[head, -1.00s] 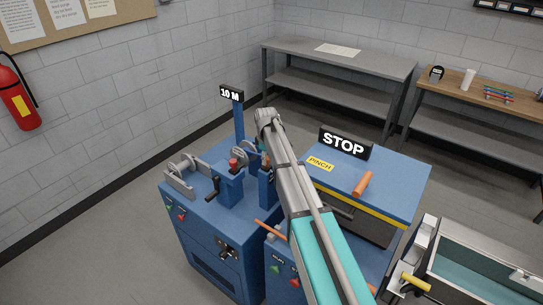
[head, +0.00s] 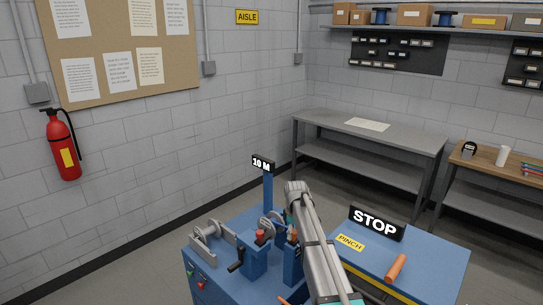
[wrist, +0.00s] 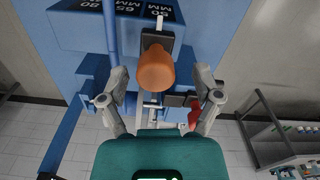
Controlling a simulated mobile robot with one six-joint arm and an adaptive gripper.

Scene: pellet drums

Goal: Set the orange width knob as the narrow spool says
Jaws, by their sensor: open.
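The orange knob (wrist: 157,68) shows in the wrist view on a dark slider at a blue panel with white width marks (wrist: 125,8); 50 MM, 65 MM and 80 can be read. A white pointer strip stands just above the knob. My gripper (wrist: 160,80) is open, with one finger on each side of the knob; I cannot tell if either touches it. In the head view grey spool holders (head: 206,238) stand on the blue machine (head: 222,268). Blue spools (head: 381,17) sit on the far shelf. I cannot tell which spool is the narrow one, and no spool label is readable.
The STOP sign (head: 376,223) and an orange handle (head: 396,267) are on the blue cover at right. A grey bench (head: 372,135) stands behind. A red fire extinguisher (head: 62,146) hangs at left.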

